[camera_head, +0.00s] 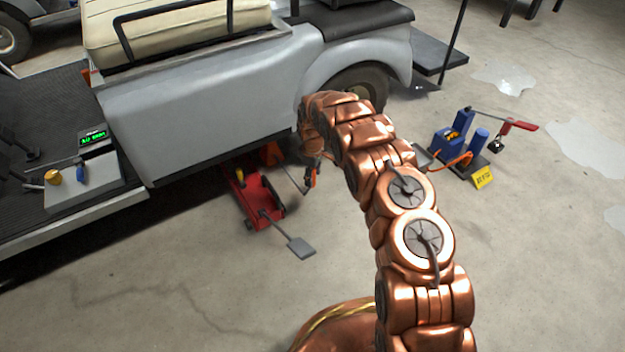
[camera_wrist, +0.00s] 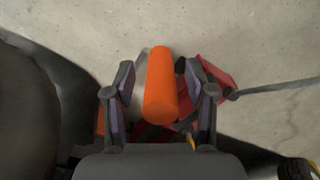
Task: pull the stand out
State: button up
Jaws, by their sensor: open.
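The orange stand (camera_head: 270,153) is under the side edge of the grey cart, partly hidden by the body panel. A thin rod seems to run from it to an orange grip (camera_head: 312,178) just below my gripper (camera_head: 313,158). In the wrist view the orange grip (camera_wrist: 161,88) lies between the two fingers of my gripper (camera_wrist: 161,70). The fingers are apart, with a gap on each side of the grip. A bit of orange (camera_wrist: 100,122), perhaps the stand's body, shows by the left finger. My arm hides part of the area near the wheel.
A red floor jack (camera_head: 253,200) with a grey-ended handle (camera_head: 301,247) stands close left of the grip. The cart's tyre (camera_head: 362,82) is behind my arm. Blue equipment with a yellow tag (camera_head: 483,178) stands at right.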

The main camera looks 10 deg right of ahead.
jog(key=shift+f, duration=0.5)
grip_shut()
dwell(0.3)
